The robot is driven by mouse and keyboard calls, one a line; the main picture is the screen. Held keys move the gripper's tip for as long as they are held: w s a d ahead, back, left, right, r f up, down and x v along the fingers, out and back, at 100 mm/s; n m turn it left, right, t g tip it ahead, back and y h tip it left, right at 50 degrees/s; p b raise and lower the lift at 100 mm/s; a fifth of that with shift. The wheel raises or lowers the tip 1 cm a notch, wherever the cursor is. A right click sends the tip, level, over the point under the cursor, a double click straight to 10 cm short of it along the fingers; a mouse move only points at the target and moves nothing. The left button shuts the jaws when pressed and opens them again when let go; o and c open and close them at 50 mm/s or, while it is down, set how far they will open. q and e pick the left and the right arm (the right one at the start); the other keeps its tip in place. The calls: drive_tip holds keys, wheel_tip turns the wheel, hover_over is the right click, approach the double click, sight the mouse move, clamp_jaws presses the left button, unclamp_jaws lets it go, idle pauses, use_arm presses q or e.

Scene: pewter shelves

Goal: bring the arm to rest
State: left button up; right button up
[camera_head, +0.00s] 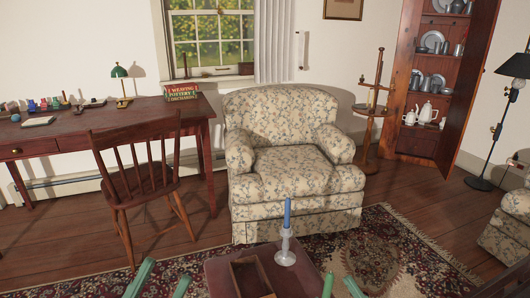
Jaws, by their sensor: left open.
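My left gripper (161,281) shows at the bottom edge, left of the small table. Its two green fingers stand apart, with nothing seen between them. Slim green parts (353,287) at the bottom edge, right of the small table, look like my right gripper. Most of it is cut off, and I cannot tell how its fingers stand.
A small dark table (222,275) at bottom centre holds a blue candle (287,213) in a holder and an open box (250,277). Behind are a floral armchair (288,170), a wooden chair (145,180) and a desk (75,128). A patterned rug (410,262) covers the floor.

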wheel_tip(320, 180, up, 7)
drive_tip(key=s+d+t+h, duration=0.2)
drive_tip(key=s+t, duration=0.1)
use_arm(q)
drive_tip(key=w+a+f+n+g+y+p, duration=0.2)
drive_tip(key=w+f+n+g+y+p, duration=0.4)
drive_tip(key=p, duration=0.8)
use_arm(e)
drive_tip(key=w+d+f+m+g+h, duration=0.2)
drive_tip(key=w+f+m+g+h, duration=0.3)
drive_tip(key=f+m+h, duration=0.15)
use_arm(q)
drive_tip(key=s+a+f+n+g+y+p, duration=0.1)
drive_tip(key=s+f+n+g+y+p, duration=0.1)
drive_tip(key=s+f+g+p, duration=0.5)
drive_tip(key=s+f+y+p, duration=0.1)
drive_tip(key=s+f+p, duration=0.3)
drive_tip(key=f, duration=0.1)
drive_tip(key=shift+a+y, duration=0.3)
use_arm(e)
drive_tip(key=s+d+f+m+g+h, duration=0.1)
drive_tip(key=s+f+m+g+h, duration=0.1)
drive_tip(key=s+f+g, duration=0.6)
wheel_tip(320, 180, down, 4)
drive_tip(key=shift+s+d+r+h, duration=0.15)
drive_tip(key=shift+s+d+h, duration=0.15)
drive_tip(key=shift+s+h, duration=0.3)
use_arm(q)
drive_tip(key=shift+w, duration=0.1)
